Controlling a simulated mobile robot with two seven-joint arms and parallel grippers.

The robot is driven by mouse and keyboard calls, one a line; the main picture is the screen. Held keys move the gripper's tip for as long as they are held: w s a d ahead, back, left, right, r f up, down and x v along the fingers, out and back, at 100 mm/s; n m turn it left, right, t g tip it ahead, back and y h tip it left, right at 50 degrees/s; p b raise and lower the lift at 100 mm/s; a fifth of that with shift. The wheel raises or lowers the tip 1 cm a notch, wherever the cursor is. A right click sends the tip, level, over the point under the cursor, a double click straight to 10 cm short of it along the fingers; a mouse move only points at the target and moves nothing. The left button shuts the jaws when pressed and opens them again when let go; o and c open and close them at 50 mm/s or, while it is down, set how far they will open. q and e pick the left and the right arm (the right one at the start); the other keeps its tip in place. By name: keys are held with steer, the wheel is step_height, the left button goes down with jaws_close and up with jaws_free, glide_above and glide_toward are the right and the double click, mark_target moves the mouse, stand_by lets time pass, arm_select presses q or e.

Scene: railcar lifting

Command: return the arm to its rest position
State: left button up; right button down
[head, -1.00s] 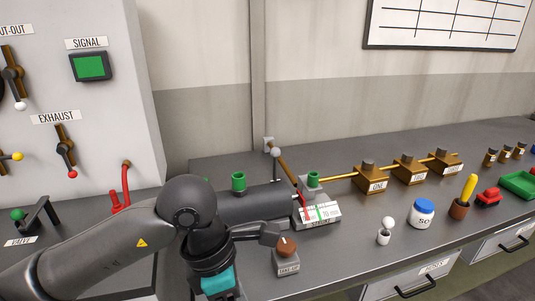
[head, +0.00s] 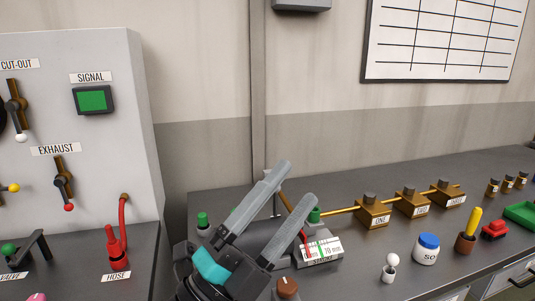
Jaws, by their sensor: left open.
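My left gripper (head: 290,182) is in the lower middle of the head view, its two grey fingers spread apart and pointing up and to the right. It is open, with nothing between the fingers. The fingers stand in front of the bench and hide part of the grey device with the 70 mm scale (head: 322,249). The brown knob (head: 288,287) shows just below the right finger. My right gripper is not in view.
A panel with the green signal screen (head: 93,100) and exhaust lever (head: 63,185) stands at the left. The red hose (head: 124,225) is on the bench below it. Brass blocks (head: 373,211), a blue-lidded jar (head: 426,250) and a red item (head: 494,230) stand to the right.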

arm_select(q)
steer(key=w+a+f+n+t+y, duration=0.5)
steer(key=a+n+y, duration=0.2)
steer(key=n+y, duration=0.35)
steer(key=s+a+f+n+g+y, duration=0.1)
steer(key=a+f+n+g+y, duration=0.3)
steer(key=f, duration=0.5)
steer(key=s+a+f+n+g+y, duration=0.1)
steer(key=a+f+n+g+y, duration=0.1)
steer(key=a+f+n+y, duration=0.5)
steer(key=s+f+n+g+h, duration=0.3)
steer(key=s+f+g, duration=0.8)
steer(key=s+f, duration=0.65)
step_height(320, 180, down, 25)
steer(key=s+g+b, duration=0.2)
steer(key=s+b, duration=0.1)
steer(key=s+a+f+g+b, duration=0.1)
steer(key=s+a+f+b, duration=0.1)
steer(key=s+f, duration=1.2)
step_height(320, 180, down, 2)
steer(key=shift+s+a+f+m+y+b, duration=0.1)
steer(key=shift+s+a+m+y+b, duration=0.3)
steer(key=shift+a, duration=0.1)
